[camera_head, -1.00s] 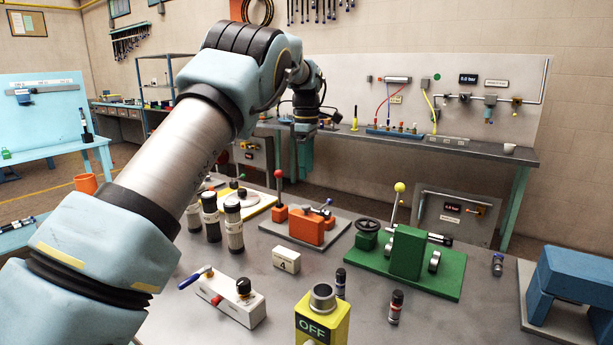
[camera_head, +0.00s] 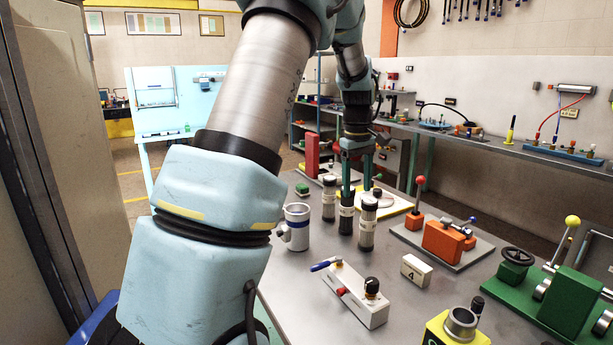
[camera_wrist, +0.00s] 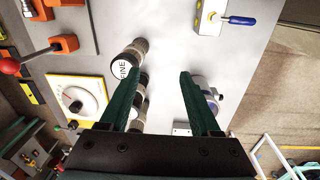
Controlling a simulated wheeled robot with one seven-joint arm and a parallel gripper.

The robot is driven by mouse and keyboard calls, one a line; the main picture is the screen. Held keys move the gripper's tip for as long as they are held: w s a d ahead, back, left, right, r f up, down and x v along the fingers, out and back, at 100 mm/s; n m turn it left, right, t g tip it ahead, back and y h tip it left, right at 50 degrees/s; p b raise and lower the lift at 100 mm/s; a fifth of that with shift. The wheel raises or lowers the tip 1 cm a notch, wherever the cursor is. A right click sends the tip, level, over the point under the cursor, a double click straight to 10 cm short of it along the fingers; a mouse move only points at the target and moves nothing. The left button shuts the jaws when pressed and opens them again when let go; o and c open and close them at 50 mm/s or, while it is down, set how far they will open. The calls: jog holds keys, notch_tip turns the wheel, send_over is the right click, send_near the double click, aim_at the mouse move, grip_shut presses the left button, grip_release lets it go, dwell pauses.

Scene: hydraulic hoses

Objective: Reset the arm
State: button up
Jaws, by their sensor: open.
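My arm crosses the head view from the lower left and ends in my gripper (camera_head: 357,178), which points down over the table. Its two dark green fingers are apart, and they also show in the wrist view (camera_wrist: 158,76) with only bare table between their tips. Three dark-and-silver cylinders stand upright near it: one on the left (camera_head: 329,198), one in the middle (camera_head: 346,216) and one on the right (camera_head: 368,224). In the wrist view the left finger partly covers the cylinders; one has a cap (camera_wrist: 125,70) lettered "FINE". Whether a finger touches one, I cannot tell.
A white-grey mug (camera_head: 297,228) stands left of the cylinders. A white valve block (camera_head: 355,296) with a blue lever, a "4" block (camera_head: 416,270) and a yellow button box (camera_head: 455,328) are nearer. An orange fixture (camera_head: 447,242) and a green fixture (camera_head: 560,300) stand right.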

jog(key=s+a+f+m, duration=0.3)
jog(key=s+a, duration=0.7)
jog(key=s+a+f+m+t, duration=0.1)
jog(key=s+a+f+m, duration=0.2)
jog(key=s+a, duration=0.6)
jog(key=shift+s+a, duration=0.4)
jog(key=shift+s, duration=0.3)
